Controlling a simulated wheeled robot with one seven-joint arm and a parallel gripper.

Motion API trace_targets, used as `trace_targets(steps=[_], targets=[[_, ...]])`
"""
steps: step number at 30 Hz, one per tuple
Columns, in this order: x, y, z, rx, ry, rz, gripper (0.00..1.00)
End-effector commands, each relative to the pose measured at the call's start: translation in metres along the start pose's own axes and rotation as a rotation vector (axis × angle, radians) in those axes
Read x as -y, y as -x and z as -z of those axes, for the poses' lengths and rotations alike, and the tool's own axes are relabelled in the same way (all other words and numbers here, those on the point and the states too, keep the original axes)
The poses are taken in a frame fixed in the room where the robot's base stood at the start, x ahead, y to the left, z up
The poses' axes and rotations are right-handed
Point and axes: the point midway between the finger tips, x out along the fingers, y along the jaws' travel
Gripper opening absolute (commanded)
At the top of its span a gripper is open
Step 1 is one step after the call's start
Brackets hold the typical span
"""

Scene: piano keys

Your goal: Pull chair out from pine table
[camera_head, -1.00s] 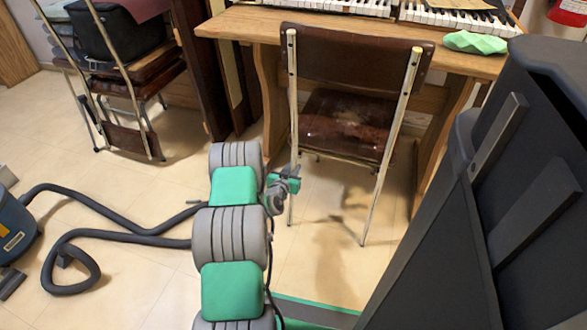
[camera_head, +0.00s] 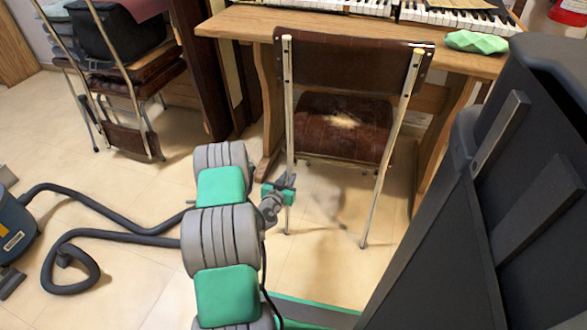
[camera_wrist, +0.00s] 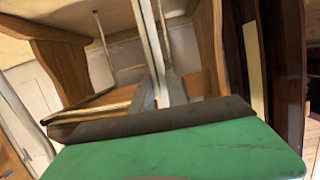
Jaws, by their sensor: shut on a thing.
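The chair (camera_head: 345,62) has a brown backrest, a shiny brown seat (camera_head: 342,128) and pale metal legs. It stands upright in front of the pine table (camera_head: 248,28), with its back towards me and its seat partly under the tabletop. My gripper (camera_head: 287,186) is low at the chair's left rear leg (camera_head: 289,120) and is shut on it. In the wrist view the leg (camera_wrist: 149,40) runs down between the two grey fingers (camera_wrist: 161,92). The exact contact is partly hidden by the gripper body.
Keyboards (camera_head: 460,15) and a green cloth-like object (camera_head: 476,41) lie on the table. Stacked folding chairs (camera_head: 125,85) stand at left. A vacuum cleaner (camera_head: 14,232) and its hose (camera_head: 110,232) lie on the left floor.

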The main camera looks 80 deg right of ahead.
Motion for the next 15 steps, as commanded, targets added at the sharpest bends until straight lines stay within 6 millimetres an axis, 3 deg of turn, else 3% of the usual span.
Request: trace_targets(steps=[1,15], targets=[[0.000,0.006,-0.008,0.012,0.008,0.001,0.00],[-0.001,0.044,-0.019,0.015,0.008,0.002,0.00]])
